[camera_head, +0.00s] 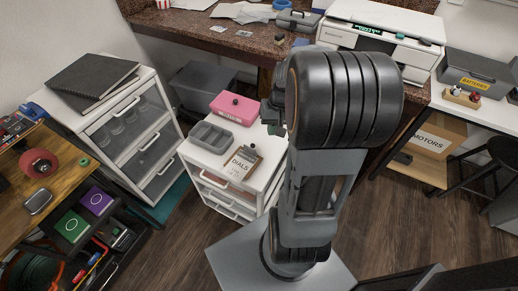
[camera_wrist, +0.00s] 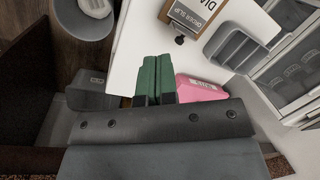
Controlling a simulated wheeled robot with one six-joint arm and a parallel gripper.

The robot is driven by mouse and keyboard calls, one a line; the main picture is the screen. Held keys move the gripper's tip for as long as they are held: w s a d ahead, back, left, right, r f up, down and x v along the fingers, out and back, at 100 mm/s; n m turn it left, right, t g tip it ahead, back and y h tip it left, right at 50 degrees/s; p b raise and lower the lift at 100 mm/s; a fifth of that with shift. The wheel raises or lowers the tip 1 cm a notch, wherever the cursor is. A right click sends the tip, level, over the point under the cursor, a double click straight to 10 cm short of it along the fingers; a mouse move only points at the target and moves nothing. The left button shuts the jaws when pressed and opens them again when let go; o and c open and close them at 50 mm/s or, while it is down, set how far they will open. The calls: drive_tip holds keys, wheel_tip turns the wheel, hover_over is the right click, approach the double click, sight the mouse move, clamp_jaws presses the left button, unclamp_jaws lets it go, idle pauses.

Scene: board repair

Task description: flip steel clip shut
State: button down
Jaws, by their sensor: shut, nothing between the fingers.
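My gripper (camera_wrist: 156,62) shows in the wrist view with its two green fingers pressed together and nothing between them. In the head view its dark end (camera_head: 270,112) is partly hidden behind my arm, above the white drawer cabinet. A brown board marked DIALS (camera_head: 241,163) lies on the cabinet top; it also shows in the wrist view (camera_wrist: 193,12), with an order slip on it. A small dark piece (camera_wrist: 180,40) at the board's edge may be the steel clip; whether it is open is too small to tell. My fingers are apart from it.
A pink box (camera_wrist: 199,90) and a grey divided tray (camera_wrist: 237,50) share the white cabinet top (camera_wrist: 130,50) with the board. A granite bench (camera_head: 190,33) stands behind. A drawer unit with notebooks (camera_head: 92,75) stands at the left.

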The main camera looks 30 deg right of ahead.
sight(252, 148)
drive_tip(key=w+d+f+n+t+y+b, duration=0.1)
drive_tip(key=w+d+f+n+y+b, duration=0.3)
drive_tip(key=d+f, duration=0.6)
drive_tip(key=shift+w+a+r+n+t+y, duration=0.15)
drive_tip(key=shift+w+r+n+t, duration=0.1)
drive_tip(key=shift+w+r+n, duration=0.5)
drive_tip(key=shift+w+d+r+n+t+y, duration=0.1)
drive_tip(key=shift+w+r+n+t+y, duration=0.15)
drive_tip(key=shift+n, duration=0.8)
drive_tip(key=shift+w+a+r+n+t+y, duration=0.1)
drive_tip(key=shift+w+r+n+t, duration=0.1)
drive_tip(key=shift+w+r+n, duration=0.55)
drive_tip(key=shift+s+f, duration=0.15)
drive_tip(key=shift+f, duration=0.15)
drive_tip(key=b+x, duration=0.2)
drive_tip(key=x, duration=0.8)
drive_tip(key=shift+a+f, duration=0.15)
drive_tip(key=shift+s+a+r, duration=0.1)
drive_tip(key=shift+s+a, duration=0.1)
drive_tip(key=shift+a, duration=0.25)
drive_tip(key=shift+s+a+r, duration=0.15)
drive_tip(key=shift+s+a, duration=0.05)
drive_tip(key=shift+a, duration=0.3)
drive_tip(key=shift+s+a, duration=0.25)
drive_tip(key=shift+a, duration=0.5)
